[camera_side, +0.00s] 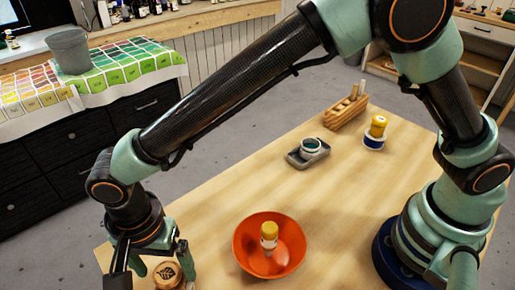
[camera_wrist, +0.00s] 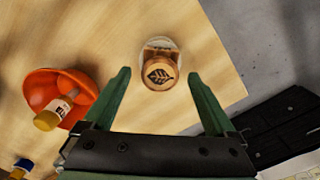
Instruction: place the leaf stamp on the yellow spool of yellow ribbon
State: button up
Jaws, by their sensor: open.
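The leaf stamp (camera_side: 167,274) is a round wooden piece with a dark leaf on its top. It stands at the near left end of the table, and the wrist view shows it (camera_wrist: 159,74) upright on a small pale disc. My gripper (camera_side: 153,264) is open above it, and in the wrist view the fingertips (camera_wrist: 158,77) lie on either side of the stamp, apart from it. What looks like the yellow spool (camera_side: 378,126) sits on a blue and white base at the far right of the table, away from my gripper.
An orange bowl (camera_side: 242,247) holding a yellow-capped bottle (camera_side: 269,237) stands between the stamp and my base. A grey dish (camera_side: 296,158) with a teal round piece and a wooden rack (camera_side: 343,118) are farther back.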

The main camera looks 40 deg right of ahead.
aim_at(166, 273)
notch_tip(166, 273, up, 8)
jog(key=w+d+r+n, duration=0.2)
jog(key=w+d+r, duration=0.35)
jog(key=d, duration=0.35)
jog(key=d+r+n+t+y, duration=0.15)
jog(key=d+r, duration=0.25)
jog(key=d, duration=0.8)
jog(key=s+d+n+t, duration=0.2)
jog(key=d, duration=0.7)
jog(key=s+d+n+t+h, duration=0.1)
jog(key=s+d+n+t, duration=0.1)
jog(key=d, duration=0.7)
jog(key=shift+s+n, duration=0.5)
jog(key=shift+n, duration=0.25)
jog(key=shift+h, duration=0.25)
